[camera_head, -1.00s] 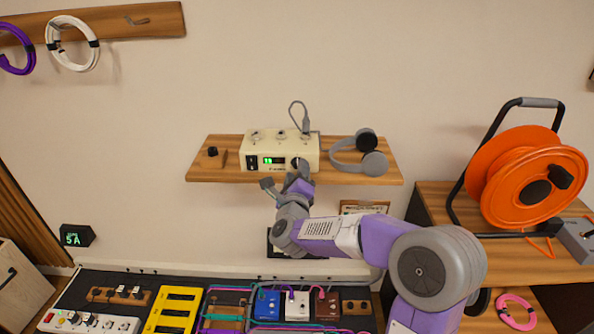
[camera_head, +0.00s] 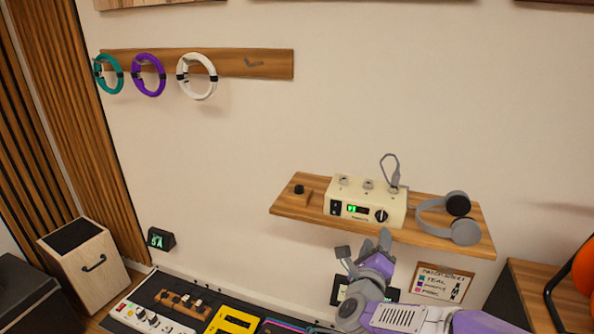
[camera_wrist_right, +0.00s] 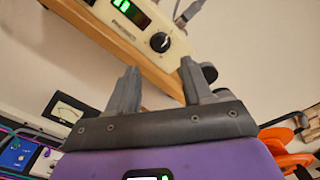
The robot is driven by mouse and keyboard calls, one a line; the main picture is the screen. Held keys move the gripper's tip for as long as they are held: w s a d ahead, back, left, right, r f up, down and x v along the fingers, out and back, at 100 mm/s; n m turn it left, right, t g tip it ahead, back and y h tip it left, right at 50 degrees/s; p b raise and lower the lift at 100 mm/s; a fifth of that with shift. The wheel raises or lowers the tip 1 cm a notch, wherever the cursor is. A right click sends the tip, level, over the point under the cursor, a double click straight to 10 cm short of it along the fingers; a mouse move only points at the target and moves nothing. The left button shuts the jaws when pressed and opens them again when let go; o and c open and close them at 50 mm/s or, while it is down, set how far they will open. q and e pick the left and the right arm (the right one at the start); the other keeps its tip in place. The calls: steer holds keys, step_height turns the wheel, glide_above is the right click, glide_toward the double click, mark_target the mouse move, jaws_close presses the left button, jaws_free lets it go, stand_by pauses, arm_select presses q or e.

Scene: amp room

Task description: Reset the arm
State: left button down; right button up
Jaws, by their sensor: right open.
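My right gripper (camera_head: 364,255) is open and empty in the head view, just below the front edge of the wooden wall shelf (camera_head: 437,237). In the right wrist view its two fingers (camera_wrist_right: 158,88) stand apart with nothing between them. My purple and grey right arm (camera_head: 410,318) comes in from the lower right. A cream box (camera_head: 392,204) with a green display and a black knob sits on the shelf above the gripper; its knob (camera_wrist_right: 160,42) also shows in the right wrist view. My left gripper is not in view.
Grey headphones (camera_head: 462,231) lie right of the box. A label card (camera_head: 443,284) is on the wall below the shelf. Coiled cables, one white (camera_head: 197,97), hang on a rail. Pedals (camera_head: 232,322) fill the board below. An orange reel (camera_head: 584,272) is at right.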

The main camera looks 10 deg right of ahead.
steer(key=s+a+f+n+g+y+p, duration=0.1)
steer(key=a+f+n+g+y+p, duration=0.2)
steer(key=f+n, duration=0.45)
steer(key=s+a+f+n+g+y+p, duration=0.1)
steer(key=a+f+n+y, duration=0.35)
steer(key=f, duration=0.55)
steer(key=s+a+f+n+g+y+p, duration=0.1)
steer(key=a+f+n+g+y, duration=0.15)
steer(key=a+f+n, duration=0.4)
steer(key=s+a+f+n+g+y+p, duration=0.1)
steer(key=s+a+f+n+g, duration=0.1)
steer(key=s, duration=0.5)
steer(key=s+a+f+n+g+y+p, duration=0.1)
steer(key=s+a+f+n+g, duration=0.1)
steer(key=s+f+n, duration=0.3)
steer(key=s+a+f+n+g+y+p, duration=0.1)
steer(key=s+a+f+n+g+y, duration=0.1)
steer(key=s+f, duration=0.4)
steer(key=s+n+g, duration=0.1)
steer(key=s+g, duration=0.1)
steer(key=s, duration=0.1)
steer(key=shift+s+a+f+p, duration=0.15)
steer(key=shift+a+f+p, duration=0.1)
steer(key=shift+a+p, duration=0.1)
